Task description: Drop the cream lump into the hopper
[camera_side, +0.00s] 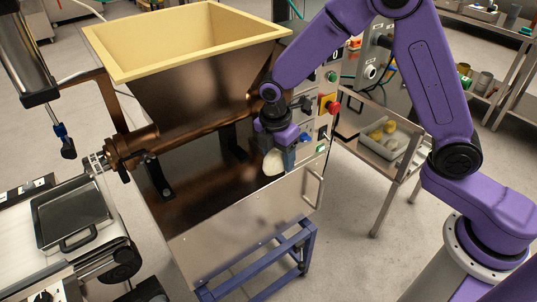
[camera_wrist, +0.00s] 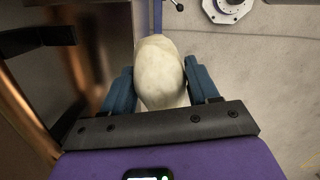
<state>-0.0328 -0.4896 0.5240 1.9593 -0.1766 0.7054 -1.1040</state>
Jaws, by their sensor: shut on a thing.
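The cream lump (camera_side: 273,163) is a pale, rounded piece held between the two blue fingers of my gripper (camera_side: 284,158). In the wrist view the lump (camera_wrist: 160,74) fills the gap between the fingertips of my gripper (camera_wrist: 161,88). My gripper is shut on it, pointing down in front of the machine's control side. The hopper (camera_side: 200,75) is a brown metal funnel with a wide pale yellow rim (camera_side: 120,74). Its rim is higher than the lump and to its left in the side view. The hopper's inner bottom is hidden.
A control panel (camera_side: 322,104) with a red knob (camera_side: 333,107) stands close behind my gripper. A tray (camera_side: 392,139) with yellowish pieces sits on a side table to the right. A conveyor with a dark tray (camera_side: 72,217) is at lower left.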

